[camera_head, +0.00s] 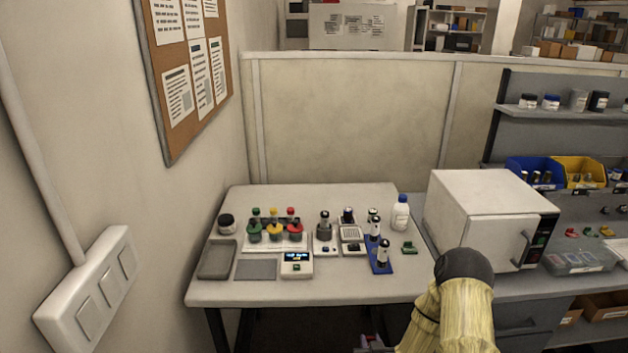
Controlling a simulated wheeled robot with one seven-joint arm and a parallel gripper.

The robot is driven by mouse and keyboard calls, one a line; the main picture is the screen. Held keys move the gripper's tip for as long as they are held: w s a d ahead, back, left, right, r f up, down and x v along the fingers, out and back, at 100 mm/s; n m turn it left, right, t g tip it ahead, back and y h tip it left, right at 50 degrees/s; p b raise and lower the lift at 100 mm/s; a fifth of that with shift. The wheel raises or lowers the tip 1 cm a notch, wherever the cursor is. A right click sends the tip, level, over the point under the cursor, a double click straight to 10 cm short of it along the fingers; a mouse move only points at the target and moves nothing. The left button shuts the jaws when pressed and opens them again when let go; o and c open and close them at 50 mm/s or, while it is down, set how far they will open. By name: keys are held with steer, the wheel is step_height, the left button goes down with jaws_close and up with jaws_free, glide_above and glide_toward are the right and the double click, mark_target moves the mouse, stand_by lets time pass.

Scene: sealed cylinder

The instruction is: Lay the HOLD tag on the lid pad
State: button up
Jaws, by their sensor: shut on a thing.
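My arm comes in at the bottom right, in front of the bench. Only a small grey and reddish part of my gripper (372,343) shows at the bottom edge, below and in front of the table. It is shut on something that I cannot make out. I cannot pick out the HOLD tag. I cannot tell for sure which thing is the lid pad. A flat grey pad (255,270) lies at the table's front, next to a grey tray (217,259). Vials with dark caps stand on a blue rack (380,266), and a small green piece (409,248) lies right of it.
The white table (345,290) has a clear front strip. A display box (297,264), pots with coloured lids (275,232) and a white bottle (400,213) stand on it. A white oven (480,212) stands to the right. A wall is close on the left.

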steer(key=s+f, duration=0.4)
steer(key=f, duration=0.1)
steer(key=shift+s+f, duration=0.2)
steer(key=shift+f, duration=0.05)
stand_by(0.8)
